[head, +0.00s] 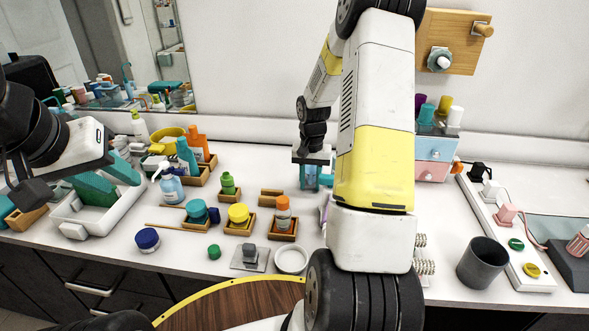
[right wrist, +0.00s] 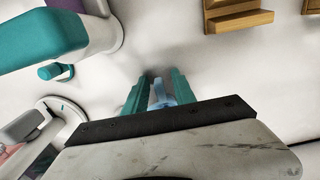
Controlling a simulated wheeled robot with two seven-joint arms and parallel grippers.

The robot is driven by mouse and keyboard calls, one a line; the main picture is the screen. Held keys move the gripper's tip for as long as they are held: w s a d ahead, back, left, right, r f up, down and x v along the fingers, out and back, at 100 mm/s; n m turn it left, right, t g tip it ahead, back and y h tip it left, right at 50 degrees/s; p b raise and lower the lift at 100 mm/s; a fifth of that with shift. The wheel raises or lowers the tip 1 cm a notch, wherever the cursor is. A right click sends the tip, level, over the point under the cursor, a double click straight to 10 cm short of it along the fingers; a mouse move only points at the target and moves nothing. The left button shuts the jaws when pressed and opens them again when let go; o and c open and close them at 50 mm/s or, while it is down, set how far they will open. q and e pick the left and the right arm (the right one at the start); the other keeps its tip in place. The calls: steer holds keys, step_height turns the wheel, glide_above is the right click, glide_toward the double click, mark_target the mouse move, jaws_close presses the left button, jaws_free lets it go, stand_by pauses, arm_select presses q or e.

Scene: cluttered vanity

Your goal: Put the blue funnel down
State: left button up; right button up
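The blue funnel (right wrist: 160,93) is light blue and shows between the teal fingers of my right gripper (right wrist: 158,90) in the right wrist view. The fingers appear closed on it from both sides; its lower part is hidden by the dark gripper bar. In the head view my right gripper (head: 313,177) points down at the back of the counter, and a bit of blue shows between its fingers. I cannot tell whether the funnel touches the counter. My left gripper (head: 85,165) is at the far left, above a white tray; its finger opening is unclear.
Several bottles and jars in wooden holders, such as an orange-capped bottle (head: 283,214), stand left of my right gripper. A wooden block (head: 271,197) lies close by. A dark grey cup (head: 483,262) stands at right. Pastel drawers (head: 434,158) stand behind my right arm.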

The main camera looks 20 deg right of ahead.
step_height(320, 180, up, 12)
steer(key=s+a+r+n+t, duration=0.1)
steer(key=s+a+r+t, duration=0.1)
steer(key=s+a+r, duration=0.3)
steer(key=s+a+r+n+t, duration=0.1)
steer(key=s+a+r+n, duration=0.15)
steer(key=s+r, duration=0.4)
steer(key=s+a+r+n+t+y, duration=0.1)
steer(key=s+a+r, duration=0.1)
steer(key=s, duration=0.3)
steer(key=s+a+r+n+t+y, duration=0.1)
steer(key=s+a+r+t, duration=0.1)
steer(key=s+a, duration=0.2)
steer(key=shift+s+a+r, duration=0.15)
steer(key=shift+s, duration=0.9)
